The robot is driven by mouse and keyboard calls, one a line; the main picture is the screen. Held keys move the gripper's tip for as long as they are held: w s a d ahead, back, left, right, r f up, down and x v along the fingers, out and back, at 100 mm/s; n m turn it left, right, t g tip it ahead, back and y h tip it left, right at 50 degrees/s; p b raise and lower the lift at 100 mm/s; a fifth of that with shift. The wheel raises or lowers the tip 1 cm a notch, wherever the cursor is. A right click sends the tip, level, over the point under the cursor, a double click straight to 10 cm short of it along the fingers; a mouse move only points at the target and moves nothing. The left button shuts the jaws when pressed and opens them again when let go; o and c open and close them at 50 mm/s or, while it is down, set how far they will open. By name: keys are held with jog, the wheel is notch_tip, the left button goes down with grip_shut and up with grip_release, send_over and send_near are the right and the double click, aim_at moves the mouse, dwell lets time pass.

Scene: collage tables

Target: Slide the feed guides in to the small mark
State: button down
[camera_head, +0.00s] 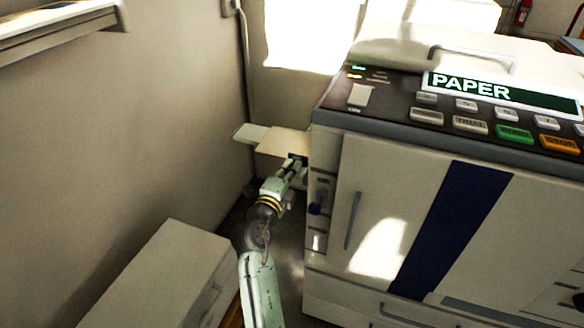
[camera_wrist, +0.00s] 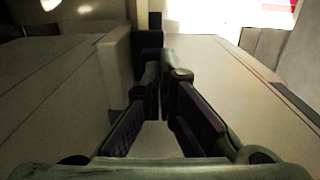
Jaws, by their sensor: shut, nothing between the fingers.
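The feed tray (camera_head: 283,142) is a pale flat shelf on the left side of the copier (camera_head: 338,170). My gripper (camera_head: 297,163) is at the tray's near edge, close to the copier's side. In the wrist view my gripper (camera_wrist: 158,75) has its fingertips together, with nothing seen between them. A pale upright piece (camera_wrist: 117,66), perhaps a feed guide, stands just left of the fingertips. I cannot tell whether they touch. A dark block behind the fingertips is partly hidden. I cannot make out the small mark.
The copier's panel has a lit display (camera_head: 500,92) reading PAPER, and several buttons. A pale cabinet (camera_head: 165,275) stands at the lower left. A wall (camera_head: 120,130) with a vertical pipe lies left of the tray. The gap between copier and cabinet is narrow.

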jog(key=shift+w+d+f+b, duration=0.25)
jog(key=shift+w+b, duration=0.35)
jog(key=shift+b, duration=0.55)
jog(key=shift+w+d+r+b, duration=0.2)
jog(key=shift+w+b, duration=0.15)
jog(key=shift+w, duration=0.1)
jog(key=shift+s, duration=0.1)
